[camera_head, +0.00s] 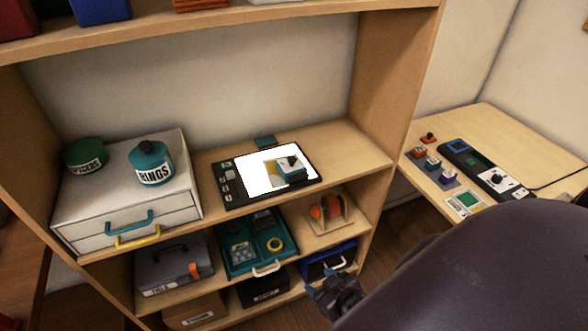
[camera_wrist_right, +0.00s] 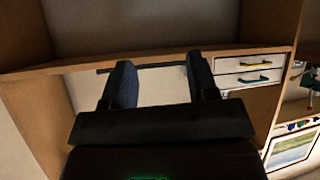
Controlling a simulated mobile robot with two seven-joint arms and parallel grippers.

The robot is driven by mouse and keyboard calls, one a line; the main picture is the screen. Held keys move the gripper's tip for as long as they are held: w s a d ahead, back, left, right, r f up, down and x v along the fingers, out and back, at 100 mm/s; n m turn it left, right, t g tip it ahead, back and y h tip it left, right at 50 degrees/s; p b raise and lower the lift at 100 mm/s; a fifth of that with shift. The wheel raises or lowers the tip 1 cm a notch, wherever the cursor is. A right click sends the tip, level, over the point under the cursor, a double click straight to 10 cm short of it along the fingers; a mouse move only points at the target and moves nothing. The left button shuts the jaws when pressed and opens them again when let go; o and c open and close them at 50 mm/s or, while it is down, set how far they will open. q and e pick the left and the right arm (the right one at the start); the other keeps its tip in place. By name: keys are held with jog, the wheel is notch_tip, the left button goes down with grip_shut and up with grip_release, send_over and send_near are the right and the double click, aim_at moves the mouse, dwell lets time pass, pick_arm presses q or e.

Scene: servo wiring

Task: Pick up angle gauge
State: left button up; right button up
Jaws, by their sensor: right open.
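On the shelf top, a light pad (camera_head: 240,185) with a dark frame and a bright white panel carries a small teal block with a black knob (camera_head: 291,168) and a yellowish flat piece (camera_head: 270,169) beside it. I cannot tell for sure which thing is the angle gauge. My right gripper (camera_head: 336,296) is low in front of the shelf, apart from the pad. In the right wrist view its two dark fingers (camera_wrist_right: 160,78) are spread, with nothing between them. My left gripper is not in view.
A white drawer unit (camera_head: 128,196) with a teal RINGS jar (camera_head: 150,162) and a green jar (camera_head: 85,154) stands left of the pad. Lower shelves hold a teal tray (camera_head: 257,243), boxes and an orange item (camera_head: 325,208). A side desk (camera_head: 500,125) with small devices is at right.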

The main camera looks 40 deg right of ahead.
jog(key=w+a+r+n+t+y+b, duration=0.1)
jog(key=w+a+r+n+t+y, duration=0.2)
jog(key=w+r, duration=0.7)
jog(key=w+a+r+n+t+y+b, duration=0.15)
jog(key=w+r+n, duration=0.35)
jog(key=w, duration=0.8)
jog(key=w+a+r+n+g+y, duration=0.2)
jog(key=w+a+r+n+y, duration=0.3)
jog(key=r+n, duration=0.55)
jog(key=w+a+r+n+g+y, duration=0.25)
jog(key=w+r+n+y, duration=0.4)
jog(key=n, duration=0.65)
jog(key=n+g+h+b, duration=0.2)
jog(key=n+g+h, duration=1)
jog(key=n+h, duration=0.3)
send_over(291, 158)
notch_tip(291, 158, down, 11)
jog(key=shift+m+h, duration=0.25)
jog(key=shift+h, duration=0.15)
jog(key=f, duration=0.5)
jog(key=shift+w+a+f, duration=0.1)
jog(key=shift+a, duration=0.2)
jog(key=f, duration=0.4)
jog(key=shift+d+f, duration=0.1)
jog(key=shift+d, duration=0.25)
jog(key=shift+f, duration=0.55)
